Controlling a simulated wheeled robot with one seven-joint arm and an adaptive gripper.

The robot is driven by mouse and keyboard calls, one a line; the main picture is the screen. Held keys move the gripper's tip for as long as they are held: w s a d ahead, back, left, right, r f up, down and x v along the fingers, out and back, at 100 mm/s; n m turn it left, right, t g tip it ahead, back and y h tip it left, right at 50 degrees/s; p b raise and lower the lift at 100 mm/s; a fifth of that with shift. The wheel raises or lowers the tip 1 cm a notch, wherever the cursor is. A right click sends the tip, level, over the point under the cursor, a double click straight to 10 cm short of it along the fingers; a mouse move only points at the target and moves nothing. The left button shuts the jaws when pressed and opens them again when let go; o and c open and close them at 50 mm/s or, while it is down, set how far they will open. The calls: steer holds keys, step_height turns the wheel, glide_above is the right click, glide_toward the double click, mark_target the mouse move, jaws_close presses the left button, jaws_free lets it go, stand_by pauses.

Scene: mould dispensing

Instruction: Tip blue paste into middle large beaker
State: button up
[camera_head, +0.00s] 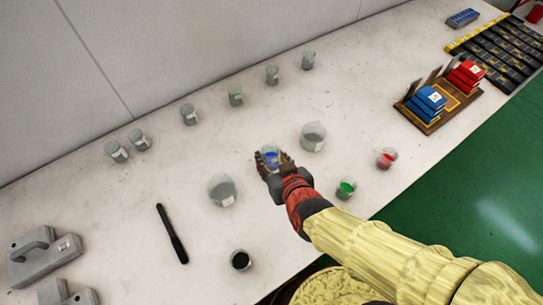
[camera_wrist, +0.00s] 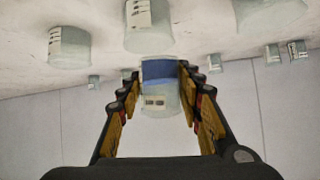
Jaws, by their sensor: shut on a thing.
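My gripper (camera_head: 272,160) is shut around a small clear beaker with blue paste (camera_wrist: 158,102), held above the table. In the wrist view, which looks upside down, the blue layer lies at the beaker's base end, and the beaker looks about upright. The middle large beaker (camera_wrist: 148,25) stands on the table close to the held one; the two look apart. In the head view my gripper mostly hides it. The left large beaker (camera_head: 222,190) and the right large beaker (camera_head: 313,138) stand to either side, both without coloured paste.
Small beakers with black (camera_head: 241,260), green (camera_head: 346,188) and red (camera_head: 386,158) paste stand near the front edge. Several empty small beakers (camera_head: 189,115) line the wall. A dark rod (camera_head: 172,234) lies at left; a wooden rack (camera_head: 440,108) stands at right.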

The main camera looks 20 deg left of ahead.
steer(key=shift+s+d+g+h+p, duration=0.15)
steer(key=shift+g+h+p, duration=0.55)
steer(key=shift+g+p, duration=1.15)
steer(key=shift+f+m+g+h+p, duration=0.2)
steer(key=shift+g+h+p, duration=0.5)
steer(key=shift+p, duration=1.4)
steer(key=shift+f+m+g+h+p, duration=0.1)
steer(key=shift+m+g+h+p, duration=0.15)
steer(key=shift+g+p, duration=1.3)
steer(key=shift+w+a+f+m+g+h+p, duration=0.25)
steer(key=shift+w+g+h+p, duration=0.35)
steer(key=shift+p, duration=2.7)
steer(key=shift+w+a+f+g+h+p, duration=0.1)
steer(key=shift+g+h+p, duration=0.05)
steer(key=shift+g+p, duration=0.6)
steer(key=shift+f+g+h+p, duration=0.1)
steer(key=shift+g+p, duration=0.55)
steer(key=shift+p, duration=0.15)
steer(key=shift+w+r+g+p, duration=0.1)
steer(key=shift+g+p, duration=0.3)
steer(key=shift+p, duration=0.05)
